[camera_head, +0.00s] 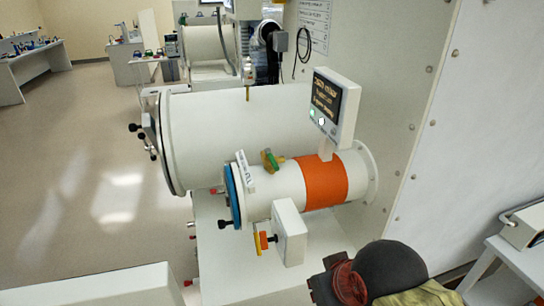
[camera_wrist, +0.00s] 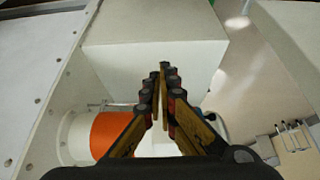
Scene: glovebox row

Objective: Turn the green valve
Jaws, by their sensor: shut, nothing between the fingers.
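The green valve (camera_head: 270,160) is a small green handle with a yellowish part beside it. It sits on top of the small white cylinder (camera_head: 290,182), left of the orange band (camera_head: 327,180). In the wrist view my gripper (camera_wrist: 164,70) is shut and empty, its fingertips together over a white surface. The orange band (camera_wrist: 112,133) shows there to the left of the fingers. The green valve cannot be seen in the wrist view; the fingers cover part of the cylinder. I cannot make out the fingertips in the head view.
A display panel (camera_head: 337,106) stands above the orange band. A large white cylinder (camera_head: 240,135) lies behind the small one, which has a blue ring (camera_head: 232,195) at its left end. A white box (camera_head: 290,232) sits in front. The floor (camera_head: 85,190) at left is open.

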